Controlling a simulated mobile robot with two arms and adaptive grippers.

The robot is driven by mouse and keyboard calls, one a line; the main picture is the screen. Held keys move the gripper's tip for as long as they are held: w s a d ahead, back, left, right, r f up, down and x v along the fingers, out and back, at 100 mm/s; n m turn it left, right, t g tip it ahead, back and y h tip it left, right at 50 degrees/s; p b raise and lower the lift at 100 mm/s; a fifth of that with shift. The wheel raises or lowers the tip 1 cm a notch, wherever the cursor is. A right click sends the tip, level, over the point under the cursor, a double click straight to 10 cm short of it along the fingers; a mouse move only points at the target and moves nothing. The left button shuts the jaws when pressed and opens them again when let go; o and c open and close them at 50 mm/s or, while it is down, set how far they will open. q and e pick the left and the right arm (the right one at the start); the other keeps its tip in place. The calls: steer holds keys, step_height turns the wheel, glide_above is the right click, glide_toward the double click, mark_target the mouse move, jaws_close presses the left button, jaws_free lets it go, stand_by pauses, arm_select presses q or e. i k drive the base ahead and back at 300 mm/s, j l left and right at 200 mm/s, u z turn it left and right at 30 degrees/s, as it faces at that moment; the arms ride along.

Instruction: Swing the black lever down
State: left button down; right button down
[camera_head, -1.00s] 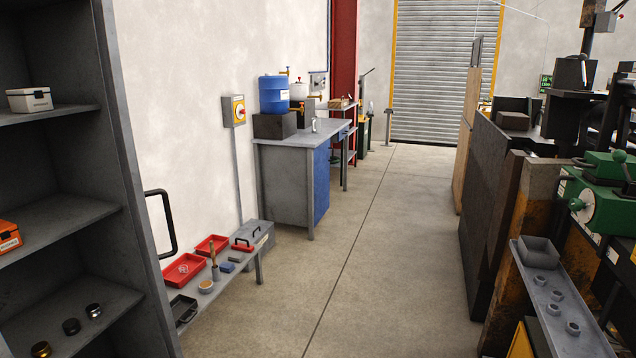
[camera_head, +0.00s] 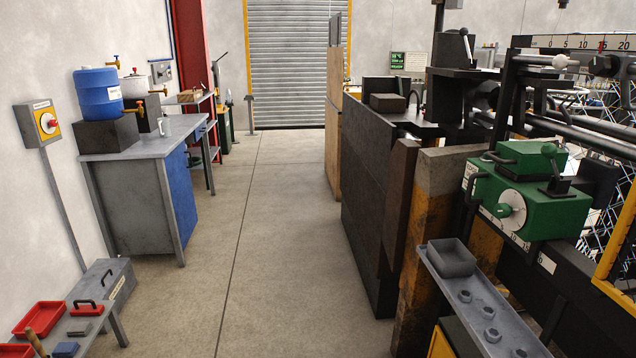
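A short black lever (camera_head: 555,165) stands up on top of the unit. A black handle (camera_head: 472,182) is on the unit's left side. Another lever with a pale upper end (camera_head: 465,42) rises from a black block (camera_head: 458,54) farther back. I cannot tell which of these is the task's lever. Neither of my grippers is in view.
A grey ledge (camera_head: 478,300) with a small tray and several round fittings juts out below the green unit. Dark panels (camera_head: 372,190) flank the machine. A clear concrete aisle (camera_head: 270,220) leads to a roller shutter (camera_head: 296,65). A workbench (camera_head: 135,200) stands left.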

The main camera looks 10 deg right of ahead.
mark_target(464, 30)
steer(key=i+z, duration=0.1)
steer(key=i, duration=0.85)
steer(key=i+j+z, duration=0.1)
steer(key=i, duration=0.85)
